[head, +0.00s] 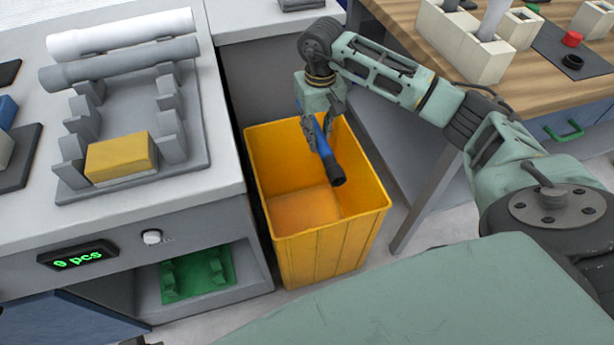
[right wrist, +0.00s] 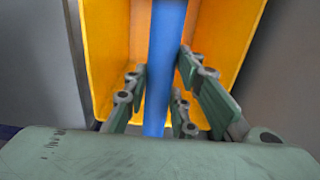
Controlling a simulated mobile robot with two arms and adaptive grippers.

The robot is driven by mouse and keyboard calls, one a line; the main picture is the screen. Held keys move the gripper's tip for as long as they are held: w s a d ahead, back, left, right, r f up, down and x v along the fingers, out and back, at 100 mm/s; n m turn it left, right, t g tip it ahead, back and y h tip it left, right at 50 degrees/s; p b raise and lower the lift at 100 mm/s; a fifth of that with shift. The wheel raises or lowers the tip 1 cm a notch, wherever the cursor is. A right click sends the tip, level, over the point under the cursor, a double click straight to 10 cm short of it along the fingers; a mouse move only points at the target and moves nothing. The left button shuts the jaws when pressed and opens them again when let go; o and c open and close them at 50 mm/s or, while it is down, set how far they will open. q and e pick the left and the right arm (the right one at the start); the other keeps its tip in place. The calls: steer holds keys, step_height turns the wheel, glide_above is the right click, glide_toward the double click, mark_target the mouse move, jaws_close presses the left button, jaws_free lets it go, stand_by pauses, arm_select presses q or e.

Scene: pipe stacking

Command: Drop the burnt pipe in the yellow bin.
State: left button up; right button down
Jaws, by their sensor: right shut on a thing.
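The burnt pipe (head: 328,157) is blue with a blackened lower end. My right gripper (head: 321,132) is shut on it and holds it tilted over the mouth of the yellow bin (head: 325,248). In the right wrist view the blue pipe (right wrist: 166,60) runs between the fingers of my right gripper (right wrist: 163,92), with the yellow bin (right wrist: 228,40) behind it. The burnt end is not seen in the wrist view. The bin's visible floor looks empty. My left gripper is not in view.
Left of the bin, a grey counter holds a rack (head: 130,125) with a white pipe (head: 120,33), a grey pipe (head: 120,64) and a yellow block (head: 121,158). A display (head: 77,255) reads "0 pcs". A wooden table (head: 560,85) stands right of the bin.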

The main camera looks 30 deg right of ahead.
steer(key=shift+f, duration=0.35)
step_height(320, 180, down, 2)
steer(key=shift+f+b, duration=0.1)
steer(key=shift+b, duration=0.7)
steer(key=shift+f+b, duration=0.5)
steer(key=shift+f, duration=0.15)
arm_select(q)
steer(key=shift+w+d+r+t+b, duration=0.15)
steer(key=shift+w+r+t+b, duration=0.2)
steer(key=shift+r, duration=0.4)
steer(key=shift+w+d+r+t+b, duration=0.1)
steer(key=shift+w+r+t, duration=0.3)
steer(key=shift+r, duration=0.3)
arm_select(e)
steer(key=shift+f, duration=0.9)
steer(key=c, duration=1.4)
jaws_free()
